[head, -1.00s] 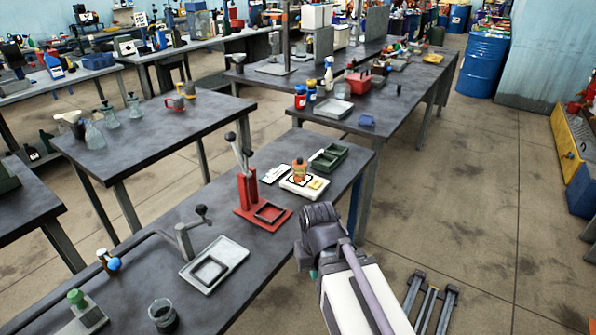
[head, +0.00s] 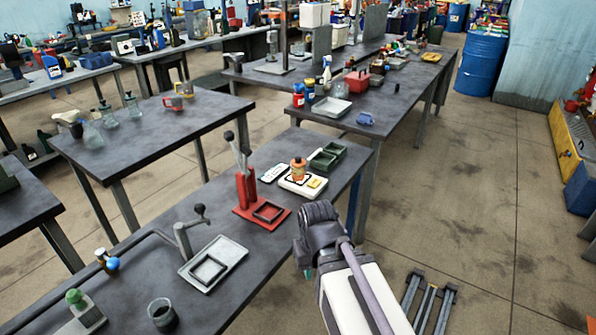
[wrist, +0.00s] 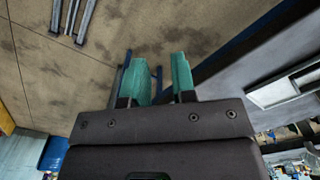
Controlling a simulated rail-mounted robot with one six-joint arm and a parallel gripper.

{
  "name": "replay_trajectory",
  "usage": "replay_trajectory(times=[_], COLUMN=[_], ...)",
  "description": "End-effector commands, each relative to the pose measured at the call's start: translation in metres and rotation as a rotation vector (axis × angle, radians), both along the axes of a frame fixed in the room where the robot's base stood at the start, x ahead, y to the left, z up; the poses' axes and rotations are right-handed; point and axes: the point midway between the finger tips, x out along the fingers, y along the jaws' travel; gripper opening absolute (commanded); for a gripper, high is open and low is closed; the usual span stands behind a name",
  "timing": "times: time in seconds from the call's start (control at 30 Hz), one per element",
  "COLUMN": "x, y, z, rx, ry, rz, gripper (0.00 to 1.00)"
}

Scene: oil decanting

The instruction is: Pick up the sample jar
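An orange jar (head: 298,168) stands upright on a white scale (head: 301,184) on the near bench. A dark open glass jar (head: 162,314) stands near the bench's front edge, lower left. I cannot tell which of these is the sample jar. In the head view my gripper (head: 308,272) is mostly hidden by my wrist, beside the bench's right edge and apart from both jars. In the wrist view its two teal fingers (wrist: 162,80) stand apart with nothing between them. Neither jar shows clearly in the wrist view.
A red lever press (head: 247,190) stands left of the scale, and a green tray (head: 327,157) lies behind it. A grey tray (head: 214,264) lies between the press and the glass jar. The floor right of the bench is largely open.

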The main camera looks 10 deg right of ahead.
Motion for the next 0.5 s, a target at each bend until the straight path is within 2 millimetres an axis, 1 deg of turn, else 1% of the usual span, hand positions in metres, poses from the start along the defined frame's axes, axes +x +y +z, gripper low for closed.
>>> replay_trajectory(times=[0.03,0.07,0.5], x=[0.0,0.0,0.0], y=[0.0,0.0,0.0], z=[0.0,0.0,0.0], rx=[0.0,0.0,0.0], ry=[0.0,0.0,0.0], rz=[0.0,0.0,0.0], gripper=[0.3,0.33,0.75])
